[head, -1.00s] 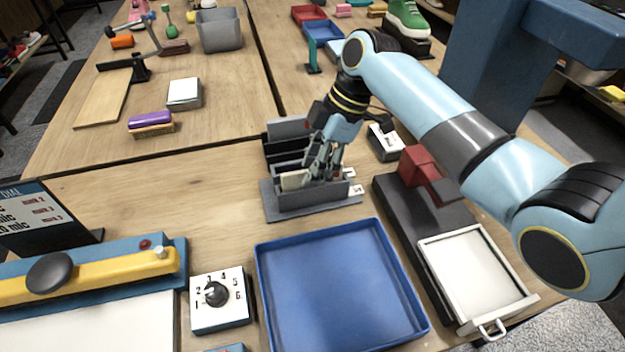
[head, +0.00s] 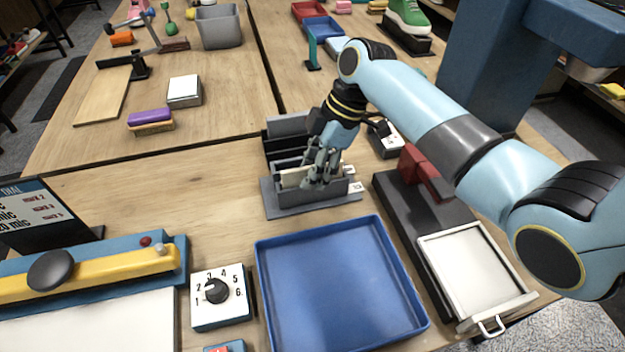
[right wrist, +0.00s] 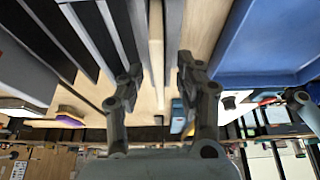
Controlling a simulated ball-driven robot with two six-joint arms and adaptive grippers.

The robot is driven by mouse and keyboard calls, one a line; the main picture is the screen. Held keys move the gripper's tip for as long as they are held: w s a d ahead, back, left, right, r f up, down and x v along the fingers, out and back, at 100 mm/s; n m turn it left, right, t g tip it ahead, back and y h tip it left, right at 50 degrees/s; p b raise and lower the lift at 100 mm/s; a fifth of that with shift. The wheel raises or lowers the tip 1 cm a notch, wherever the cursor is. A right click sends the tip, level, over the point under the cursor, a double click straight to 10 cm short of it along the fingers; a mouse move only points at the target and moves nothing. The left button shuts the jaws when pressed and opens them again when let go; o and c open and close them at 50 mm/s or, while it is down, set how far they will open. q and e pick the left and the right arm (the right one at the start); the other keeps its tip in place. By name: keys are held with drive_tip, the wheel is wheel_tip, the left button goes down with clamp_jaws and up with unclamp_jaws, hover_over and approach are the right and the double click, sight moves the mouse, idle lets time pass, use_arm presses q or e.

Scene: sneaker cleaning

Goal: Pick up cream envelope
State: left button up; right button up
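The cream envelope (head: 294,178) stands on edge in a slot of the grey rack (head: 285,208), and only its upper part shows. In the right wrist view the envelope (right wrist: 156,50) is a thin pale strip seen edge-on. My right gripper (head: 318,175) is over the rack at the envelope. In the right wrist view its two fingers (right wrist: 158,80) are apart, one on each side of the strip, with visible gaps. My left gripper is not in the head view.
A blue tray (head: 335,285) lies in front of the rack. A dark device with a red block (head: 415,165) and a white tray (head: 472,268) stands to the right. A dial box (head: 219,308) and a yellow-barred sealer (head: 110,268) are at left. Bare table lies left of the rack.

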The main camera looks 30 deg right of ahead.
clamp_jaws()
idle(0.3)
